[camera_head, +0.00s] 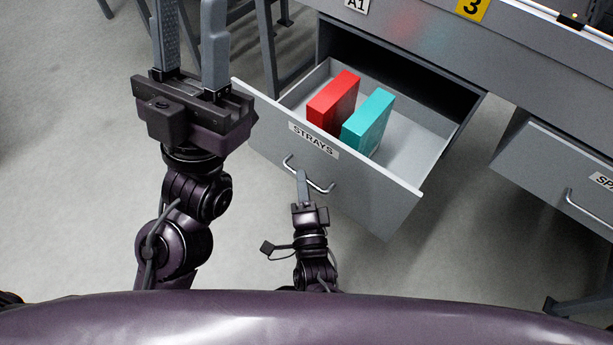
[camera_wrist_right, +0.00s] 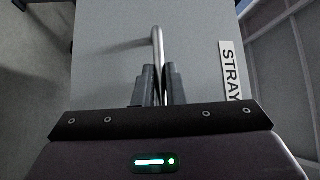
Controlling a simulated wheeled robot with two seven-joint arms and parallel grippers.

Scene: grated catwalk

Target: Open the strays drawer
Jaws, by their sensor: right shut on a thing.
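The strays drawer (camera_head: 350,185) is a grey drawer pulled well out of its cabinet, with a white "STRAYS" label (camera_head: 313,140) on its front. Its curved metal handle (camera_head: 320,187) is on the front; in the right wrist view the handle (camera_wrist_right: 157,45) runs between the two fingers. My right gripper (camera_head: 302,175) is shut on the handle, also seen in the right wrist view (camera_wrist_right: 160,75). My left gripper (camera_head: 190,25) is raised to the left of the drawer, its fingers apart and nothing between them.
A red box (camera_head: 333,100) and a teal box (camera_head: 368,122) stand inside the drawer. A second drawer (camera_head: 560,170) with its own handle is at the right. The bench front (camera_head: 420,40) carries "A1" and "3" signs. Clear floor (camera_head: 70,200) lies left.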

